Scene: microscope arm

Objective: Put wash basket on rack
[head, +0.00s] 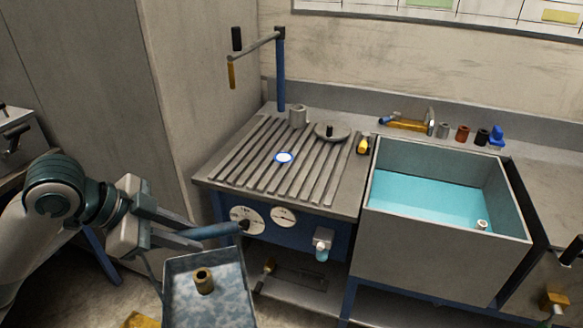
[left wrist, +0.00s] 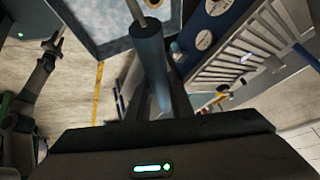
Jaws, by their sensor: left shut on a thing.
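The wash basket (head: 235,268) is a blue-grey, open-topped box with a blue bar handle at the bottom of the head view. A small brass, ring-like part (head: 203,281) stands inside it. My left gripper (head: 190,238) is shut on the basket's handle and holds it in front of and below the bench. In the left wrist view the blue handle (left wrist: 147,45) lies between the fingers, with part of the basket (left wrist: 95,25) beyond. The rack (head: 270,165) is the slatted metal top left of the sink. A blue-white ring marker (head: 284,158) shows on its slats.
The rack's middle is mostly clear. A metal cup (head: 298,116) and a round lid (head: 332,132) stand at its back. A blue post (head: 281,75) with an arm rises behind. A water-filled sink (head: 430,200) is on the right; a tall grey cabinet (head: 175,90) is on the left.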

